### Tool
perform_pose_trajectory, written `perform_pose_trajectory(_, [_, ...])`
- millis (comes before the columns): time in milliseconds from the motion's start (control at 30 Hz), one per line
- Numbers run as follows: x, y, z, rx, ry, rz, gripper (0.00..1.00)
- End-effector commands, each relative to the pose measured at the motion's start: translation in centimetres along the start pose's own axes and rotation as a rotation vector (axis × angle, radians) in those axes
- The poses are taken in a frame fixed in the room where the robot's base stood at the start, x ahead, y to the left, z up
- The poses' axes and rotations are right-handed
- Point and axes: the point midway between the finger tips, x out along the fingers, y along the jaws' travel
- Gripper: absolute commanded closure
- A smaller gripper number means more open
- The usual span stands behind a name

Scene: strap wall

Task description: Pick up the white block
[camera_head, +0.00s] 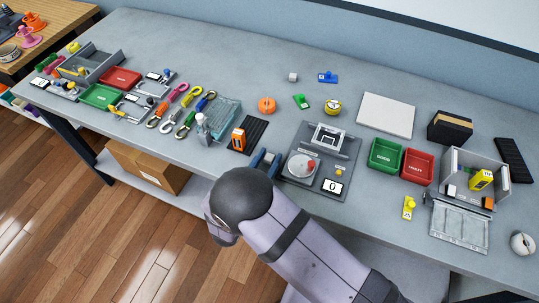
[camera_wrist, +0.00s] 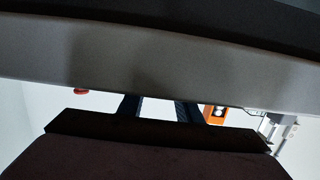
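A small white block (camera_head: 293,77) sits on the grey table towards the back, left of a blue piece. Another small white block-like piece (camera_head: 451,191) is inside the grey open box at the right. My gripper (camera_head: 265,159) is near the front of the table, between the orange device and the grey scale board, well in front of the small white block. Its two dark fingers also show in the wrist view (camera_wrist: 158,109), apart with an empty gap between them. No white block is clearly seen in the wrist view, where grey and dark shapes cover much of the picture.
An orange device (camera_head: 239,139) stands left of my gripper and a grey scale board (camera_head: 345,168) right of it. An orange round piece (camera_head: 267,105), a green piece (camera_head: 301,101) and a yellow round piece (camera_head: 333,107) lie between. Green (camera_head: 385,155) and red (camera_head: 417,167) trays stand further right.

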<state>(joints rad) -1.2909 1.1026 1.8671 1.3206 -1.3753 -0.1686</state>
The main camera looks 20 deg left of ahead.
Motion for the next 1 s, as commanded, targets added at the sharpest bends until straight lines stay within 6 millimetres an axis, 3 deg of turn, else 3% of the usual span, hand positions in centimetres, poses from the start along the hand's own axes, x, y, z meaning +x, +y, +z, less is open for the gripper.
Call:
perform_pose_trajectory(367, [1.09,0.01,0.05,0.0,0.0,-0.001,0.69])
perform_pose_trajectory(500, [1.08,0.01,0.04,0.0,0.0,0.0,0.99])
perform_pose_trajectory(1000, [1.0,-0.04,-0.49,0.002,0.001,0.0,1.0])
